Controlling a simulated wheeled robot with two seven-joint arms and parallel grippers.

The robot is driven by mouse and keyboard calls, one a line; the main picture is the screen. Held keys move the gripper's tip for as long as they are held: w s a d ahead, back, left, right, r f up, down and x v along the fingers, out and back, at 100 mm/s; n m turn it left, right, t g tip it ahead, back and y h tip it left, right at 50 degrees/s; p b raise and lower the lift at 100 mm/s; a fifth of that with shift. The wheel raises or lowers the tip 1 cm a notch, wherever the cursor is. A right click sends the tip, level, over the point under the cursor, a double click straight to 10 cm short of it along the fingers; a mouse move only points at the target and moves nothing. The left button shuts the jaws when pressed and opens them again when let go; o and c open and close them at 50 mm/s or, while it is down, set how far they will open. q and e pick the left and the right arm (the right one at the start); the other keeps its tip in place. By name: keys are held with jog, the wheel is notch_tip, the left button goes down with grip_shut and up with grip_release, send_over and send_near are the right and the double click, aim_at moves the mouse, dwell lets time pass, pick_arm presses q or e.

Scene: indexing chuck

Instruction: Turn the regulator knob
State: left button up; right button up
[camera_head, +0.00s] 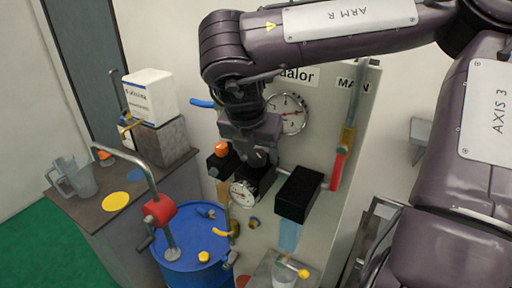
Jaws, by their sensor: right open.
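My right gripper (262,160) hangs down from the right arm in front of the grey panel (330,110), pointing at a dark fitting with a small round gauge (243,193). That fitting looks like the regulator. The gripper is open, and its fingers are close to the fitting's top. The knob itself is hidden or too dark to make out there, and I cannot tell whether the fingers touch it. An orange knob (221,148) on a black block shows just left of the gripper. My left gripper is not in view.
A large dial gauge (289,113) and a black box (298,195) are right of the gripper. A red-sleeved pipe (338,171) stands further right.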

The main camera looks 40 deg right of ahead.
jog(key=shift+s+a, duration=0.1)
jog(key=shift+s, duration=0.05)
jog(key=shift+a+r, duration=0.1)
jog(key=shift+r, duration=0.05)
jog(key=shift+c, duration=1.1)
jog(key=c, duration=0.8)
jog(key=shift+s+n+b, duration=0.1)
jog(key=shift+n+b, duration=0.4)
jog(key=shift+n, duration=0.1)
jog(key=shift+n+t, duration=0.4)
jog(key=shift+n, duration=0.1)
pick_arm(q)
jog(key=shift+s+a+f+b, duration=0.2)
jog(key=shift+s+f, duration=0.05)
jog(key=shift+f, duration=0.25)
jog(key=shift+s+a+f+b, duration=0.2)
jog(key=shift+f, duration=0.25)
pick_arm(e)
jog(key=shift+n+t+y, duration=0.3)
jog(key=shift+n+y, duration=0.1)
jog(key=shift+n, duration=0.5)
jog(key=o, duration=1)
